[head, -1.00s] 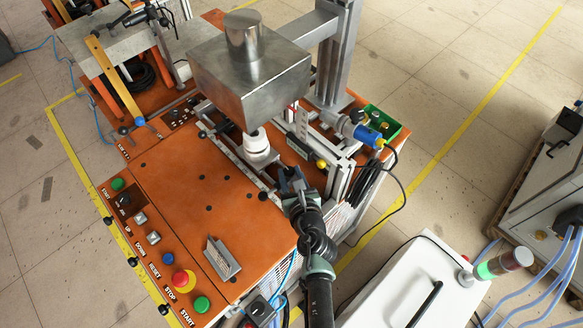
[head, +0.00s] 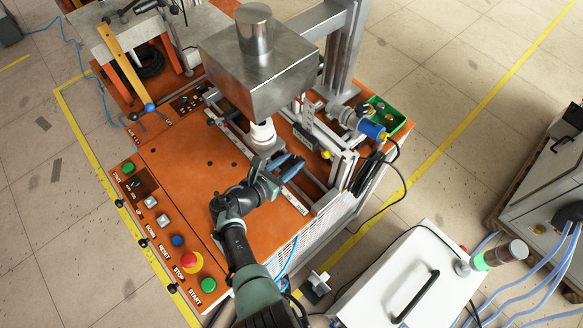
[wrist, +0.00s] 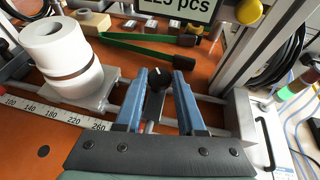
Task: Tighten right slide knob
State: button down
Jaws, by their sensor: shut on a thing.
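The slide knob (wrist: 155,79) is small and black on a silver slide block. It shows in the wrist view between the blue fingertips of my gripper (wrist: 160,75), which are shut on it. The slide's metal rods run left and right behind the fingers. In the head view, my gripper (head: 291,164) reaches over the orange bench top to the slide's right part. The knob cannot be made out there.
A white ceramic cylinder (wrist: 62,50) stands left of my fingers; it also shows under the big metal block (head: 262,78). A green-handled tool (wrist: 150,47) lies behind the slide. A ruler (wrist: 60,113) runs along the front. The orange bench top (head: 190,165) is mostly clear.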

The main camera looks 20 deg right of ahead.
jog(key=m+g+b, duration=0.1)
jog(key=b, duration=0.2)
jog(key=m+g+h+b, duration=0.1)
jog(key=m+g+b, duration=0.1)
jog(key=b, duration=0.1)
jog(key=w+m+g+b, duration=0.1)
jog(key=g+b, duration=0.1)
jog(key=b, duration=0.2)
jog(key=shift+a+f+m+h, duration=0.1)
jog(key=shift+f+m+h, duration=0.15)
jog(key=shift+m+h, duration=0.15)
jog(key=m+g+b, duration=0.1)
jog(key=b, duration=0.1)
jog(key=shift+r+b, duration=0.1)
jog(key=shift+b, duration=0.3)
jog(key=shift+r+g, duration=0.1)
jog(key=shift+g, duration=0.2)
jog(key=shift+r+m+g+b, duration=0.2)
jog(key=shift+m+g+b, duration=0.1)
jog(key=shift+b, duration=0.2)
jog(key=c, duration=0.5)
grip_release()
jog(key=shift+f, duration=0.1)
jog(key=b+v, duration=0.2)
jog(key=v, duration=1.1)
